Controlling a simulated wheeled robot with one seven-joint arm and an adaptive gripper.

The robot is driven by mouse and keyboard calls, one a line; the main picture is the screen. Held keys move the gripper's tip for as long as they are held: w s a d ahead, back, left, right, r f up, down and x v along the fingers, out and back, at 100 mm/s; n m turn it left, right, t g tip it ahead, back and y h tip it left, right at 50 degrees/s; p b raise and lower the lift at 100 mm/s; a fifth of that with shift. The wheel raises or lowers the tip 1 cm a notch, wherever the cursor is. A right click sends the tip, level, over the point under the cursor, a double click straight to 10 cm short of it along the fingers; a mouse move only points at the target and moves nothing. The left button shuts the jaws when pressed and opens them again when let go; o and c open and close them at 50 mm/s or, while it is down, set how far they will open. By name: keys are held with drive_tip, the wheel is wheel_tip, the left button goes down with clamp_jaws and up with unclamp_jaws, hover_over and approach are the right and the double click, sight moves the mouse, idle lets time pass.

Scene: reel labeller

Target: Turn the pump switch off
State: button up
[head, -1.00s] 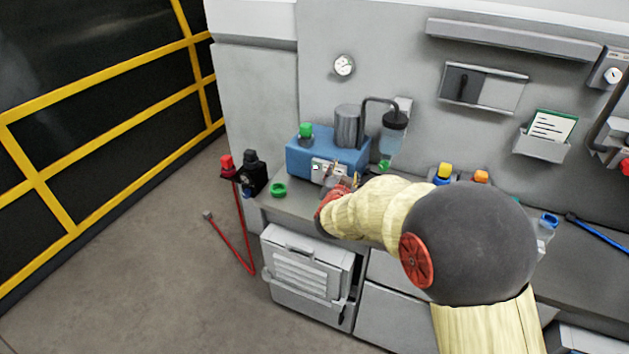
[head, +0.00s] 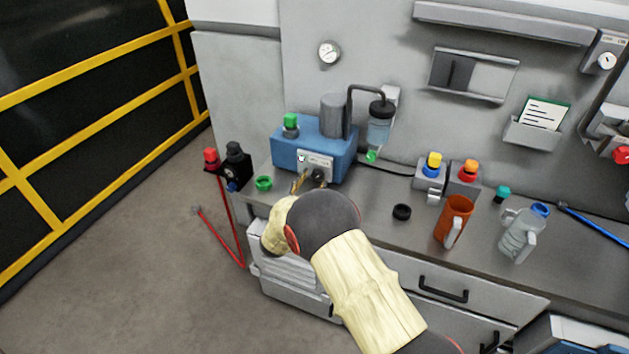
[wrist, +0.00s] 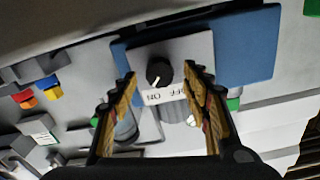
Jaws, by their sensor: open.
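The blue pump unit (head: 335,150) stands at the back left of the bench, with a pale control panel (head: 315,159) on its front. In the wrist view, which shows the panel upside down, the round black switch knob (wrist: 160,72) sits above a white OFF/ON label (wrist: 165,95). Its white mark points down and slightly left, toward the ON side. My gripper (wrist: 160,77) is open, its fingers either side of the knob in the picture, with gaps visible. I cannot tell its depth from the knob. In the head view my arm hides most of the gripper.
A green ring (head: 263,183) lies left of the pump. A black ring (head: 402,212), an orange mug (head: 454,220) and a clear jug (head: 520,232) stand to the right. A red and black fixture (head: 228,165) stands at the bench's left end.

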drive_tip(key=shift+x, duration=1.05)
drive_tip(key=shift+c, duration=1.2)
drive_tip(key=c, duration=0.9)
